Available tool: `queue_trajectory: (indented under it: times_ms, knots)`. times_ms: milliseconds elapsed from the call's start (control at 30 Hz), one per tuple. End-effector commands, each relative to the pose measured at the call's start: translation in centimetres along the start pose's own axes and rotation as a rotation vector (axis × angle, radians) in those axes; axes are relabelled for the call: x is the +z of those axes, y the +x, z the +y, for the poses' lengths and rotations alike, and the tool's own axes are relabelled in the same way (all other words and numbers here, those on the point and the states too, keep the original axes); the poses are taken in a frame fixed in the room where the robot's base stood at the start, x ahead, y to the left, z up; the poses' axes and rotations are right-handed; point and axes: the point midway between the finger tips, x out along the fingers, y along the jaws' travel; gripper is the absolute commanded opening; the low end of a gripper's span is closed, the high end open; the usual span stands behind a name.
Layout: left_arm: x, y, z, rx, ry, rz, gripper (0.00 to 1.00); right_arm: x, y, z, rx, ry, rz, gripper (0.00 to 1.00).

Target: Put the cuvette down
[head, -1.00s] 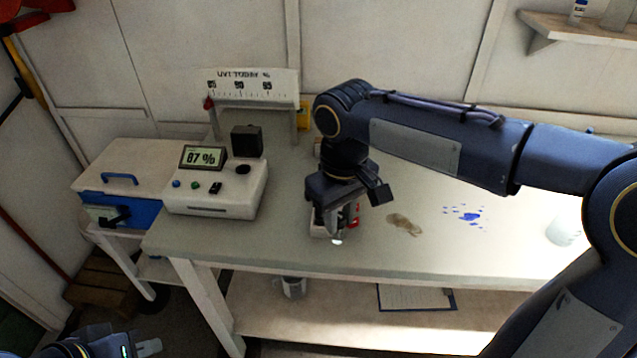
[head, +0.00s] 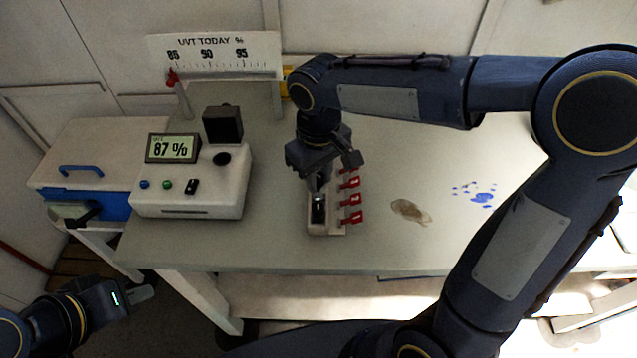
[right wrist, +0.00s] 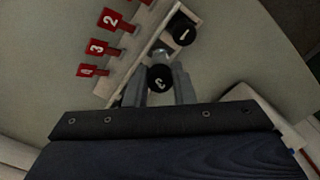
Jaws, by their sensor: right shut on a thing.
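My right gripper (head: 318,180) points down over a small pale rack (head: 325,231) with a row of red numbered tags (head: 353,217). In the right wrist view the gripper (right wrist: 160,90) is shut on a cuvette with a black cap marked 3 (right wrist: 161,78). My left gripper (head: 140,293) is at the lower left, away from the table.
A white meter (head: 195,190) reading 87 % stands left of the rack, with a UVT scale sign (head: 212,52) behind. A blue and white box (head: 100,170) stands further left. A brown stain (head: 409,210) and blue spots (head: 480,196) lie right of the rack.

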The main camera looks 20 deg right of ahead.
Motion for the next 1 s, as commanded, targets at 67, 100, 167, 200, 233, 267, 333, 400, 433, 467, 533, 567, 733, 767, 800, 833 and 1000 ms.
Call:
queue_trajectory:
  times_ms: [67,100,167,200,233,267,333,400,433,467,533,567,733,767,800,833,1000]
  knots:
    - [0.0,0.0,0.0,0.000,0.000,0.000,0.00,0.1,1.2,0.0,0.000,-0.001,-0.005,0.01]
    - [0.0,0.0,0.0,0.000,0.000,0.000,0.00,0.1,1.8,0.0,0.000,-0.001,-0.005,0.01]
    - [0.0,0.0,0.0,0.000,0.000,0.000,0.00,0.1,2.6,0.0,0.000,0.000,-0.005,0.01]
    - [0.0,0.0,0.0,0.000,0.000,0.000,0.00,0.1,3.0,0.0,0.000,0.000,-0.004,0.01]
    - [0.0,0.0,0.0,0.000,0.000,0.000,0.00,0.1,3.2,0.0,-0.001,0.001,-0.003,0.01]
    - [0.0,0.0,0.0,0.000,0.000,0.000,0.00,0.1,3.3,0.0,0.000,0.001,-0.001,0.01]
    - [0.0,0.0,0.0,0.000,0.000,0.000,0.00,0.0,3.4,0.0,0.000,0.001,0.000,0.01]
    - [0.0,0.0,0.0,0.000,0.000,0.000,0.00,0.0,3.4,0.0,0.000,0.001,0.000,0.01]
    - [0.0,0.0,0.0,0.000,0.000,0.000,0.00,0.0,3.4,0.0,0.000,0.001,0.000,0.01]
    - [0.0,0.0,0.0,0.000,0.000,0.000,0.00,0.0,3.4,0.0,0.000,0.001,0.000,0.01]
    - [0.0,0.1,0.0,0.000,0.000,0.000,0.00,0.0,3.4,0.0,0.000,0.000,0.000,0.01]
    - [0.1,0.1,-0.1,0.000,0.000,0.000,0.00,0.0,3.5,0.0,0.000,0.000,0.000,0.01]
    - [0.1,0.2,-0.1,0.000,0.000,0.000,0.00,0.0,3.7,0.0,0.000,0.000,0.000,0.34]
    - [0.1,0.2,-0.1,0.000,0.000,0.000,0.00,0.0,3.7,0.0,0.000,0.000,-0.001,0.38]
    - [0.1,0.2,-0.1,0.000,0.000,0.000,0.00,0.0,3.7,0.0,0.000,0.000,-0.001,0.44]
    - [0.1,0.2,-0.1,0.000,0.000,0.000,0.00,0.0,3.7,0.0,0.000,0.000,-0.001,0.44]
    - [0.1,0.2,-0.1,0.000,0.000,0.000,0.00,0.0,3.7,0.0,0.000,0.000,-0.001,0.44]
